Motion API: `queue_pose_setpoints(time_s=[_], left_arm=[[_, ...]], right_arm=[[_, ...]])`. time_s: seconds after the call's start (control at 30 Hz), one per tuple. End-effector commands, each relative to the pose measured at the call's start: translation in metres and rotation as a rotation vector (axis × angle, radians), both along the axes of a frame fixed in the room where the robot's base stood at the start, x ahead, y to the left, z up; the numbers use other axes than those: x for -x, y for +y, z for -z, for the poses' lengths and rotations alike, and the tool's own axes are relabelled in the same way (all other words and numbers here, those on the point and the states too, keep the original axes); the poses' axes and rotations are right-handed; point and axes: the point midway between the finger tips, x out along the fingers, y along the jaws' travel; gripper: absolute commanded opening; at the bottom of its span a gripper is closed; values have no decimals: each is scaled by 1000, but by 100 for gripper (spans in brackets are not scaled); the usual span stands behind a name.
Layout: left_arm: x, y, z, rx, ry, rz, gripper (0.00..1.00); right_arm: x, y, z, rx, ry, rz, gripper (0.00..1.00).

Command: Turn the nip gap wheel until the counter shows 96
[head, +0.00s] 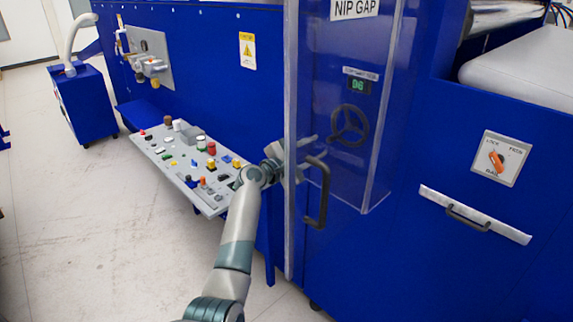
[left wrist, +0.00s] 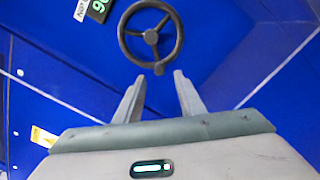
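The nip gap wheel (head: 349,125) is a dark three-spoked handwheel on the blue machine front, under a small counter (head: 357,87) with lit green digits. The digits are too small to read surely in the head view. In the left wrist view the counter (left wrist: 99,8) is tilted and cut by the top edge. My left gripper (head: 316,150) is open, its fingers pointing at the wheel from the left. In the left wrist view, the wheel's small grip (left wrist: 158,68) lies in front of the gap between the fingertips (left wrist: 156,78). My right gripper is out of view.
A clear guard panel with a pale frame (head: 291,230) and a dark handle (head: 318,192) stands around the wheel. A sloped control desk (head: 170,160) with several buttons is at left. A selector switch (head: 497,160) and a drawer handle (head: 468,217) are at right.

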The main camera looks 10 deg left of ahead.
Motion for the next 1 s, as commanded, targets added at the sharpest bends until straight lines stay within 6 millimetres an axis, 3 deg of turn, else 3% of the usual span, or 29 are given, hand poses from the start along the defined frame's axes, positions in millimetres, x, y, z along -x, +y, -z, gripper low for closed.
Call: queue_pose_setpoints(time_s=[0.6, 1.0], left_arm=[[78, 57, 3, -1, -1, -3, 36], [90, 66, 1, 0, 1, -1, 36]], right_arm=[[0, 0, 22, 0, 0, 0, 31], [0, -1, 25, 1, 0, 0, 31]])
